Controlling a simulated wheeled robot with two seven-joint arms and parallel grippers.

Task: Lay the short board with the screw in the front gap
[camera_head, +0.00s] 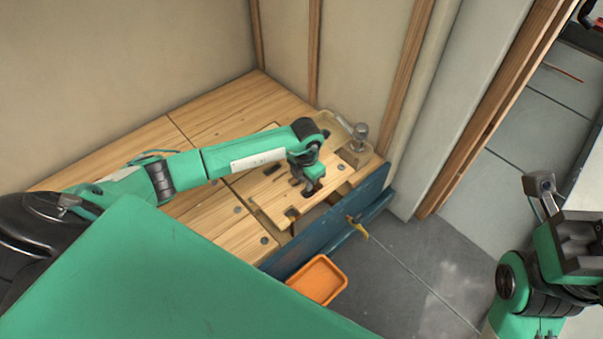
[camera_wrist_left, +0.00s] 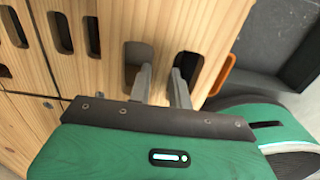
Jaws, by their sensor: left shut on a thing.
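A light wooden board (camera_head: 266,198) with dark cutouts lies over the wooden bench top near its front edge. My left gripper (camera_head: 313,186) is over the board's right part, pointing down. In the left wrist view, its two fingers (camera_wrist_left: 163,85) reach down at two dark slots, on either side of a strip of pale wood (camera_wrist_left: 161,35), and are shut on it. I cannot make out a screw on this board. A dark front gap (camera_head: 312,217) shows between board and blue front edge. My right gripper (camera_head: 540,186) is at the far right; its jaws are unclear.
A metal fitting (camera_head: 359,135) stands on a wooden block at the bench's right end, close to my left gripper. The blue bench front (camera_head: 325,232) has a yellow-handled part (camera_head: 356,227). An orange tray (camera_head: 318,280) is below it. Grey floor (camera_head: 410,270) at right is clear.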

